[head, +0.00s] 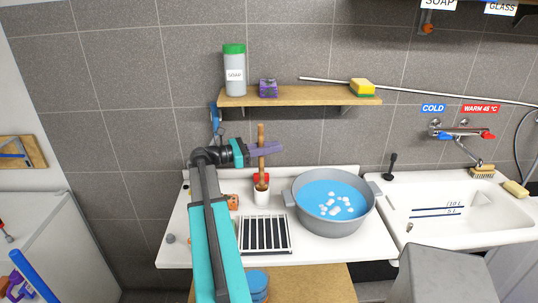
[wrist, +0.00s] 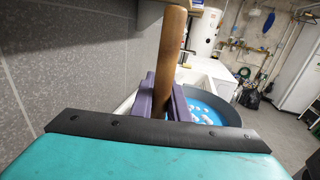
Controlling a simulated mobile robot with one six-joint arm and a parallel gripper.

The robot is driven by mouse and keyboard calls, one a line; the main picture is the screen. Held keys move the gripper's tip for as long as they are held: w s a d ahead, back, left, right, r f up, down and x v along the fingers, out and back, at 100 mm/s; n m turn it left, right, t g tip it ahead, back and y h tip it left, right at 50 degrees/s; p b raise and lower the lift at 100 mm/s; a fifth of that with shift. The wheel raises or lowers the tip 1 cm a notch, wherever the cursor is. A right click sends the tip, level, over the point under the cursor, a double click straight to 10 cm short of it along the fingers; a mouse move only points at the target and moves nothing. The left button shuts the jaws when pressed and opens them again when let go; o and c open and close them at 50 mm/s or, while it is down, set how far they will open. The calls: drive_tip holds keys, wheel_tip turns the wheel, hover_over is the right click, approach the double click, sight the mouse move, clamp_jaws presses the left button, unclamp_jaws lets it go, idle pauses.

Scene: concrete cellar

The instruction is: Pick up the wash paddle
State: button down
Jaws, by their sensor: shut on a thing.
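In the wrist view the handle (wrist: 169,55) rises between the two jaws (wrist: 166,100).
A grey tub (head: 318,222) of blue water with white foam stands right of the cup. A black slotted rack (head: 265,235) lies in front. A wooden shelf (head: 300,97) with soap and a sponge (head: 362,87) hangs above. A sink (head: 450,210) is at right.

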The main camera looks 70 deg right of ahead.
drive_tip(key=shift+r, duration=0.1)
wheel_tip(320, 180, up, 11)
drive_tip(key=b, duration=0.3)
drive_tip(key=s+a+b, duration=0.3)
drive_tip(key=a+b, duration=0.1)
drive_tip(key=a, duration=0.5)
drive_tip(key=s+a+b, duration=0.4)
drive_tip(key=a, duration=0.5)
drive_tip(key=shift+a, duration=0.25)
drive_tip(key=shift+s+r, duration=0.1)
drive_tip(key=shift+r, duration=0.05)
idle(0.8)
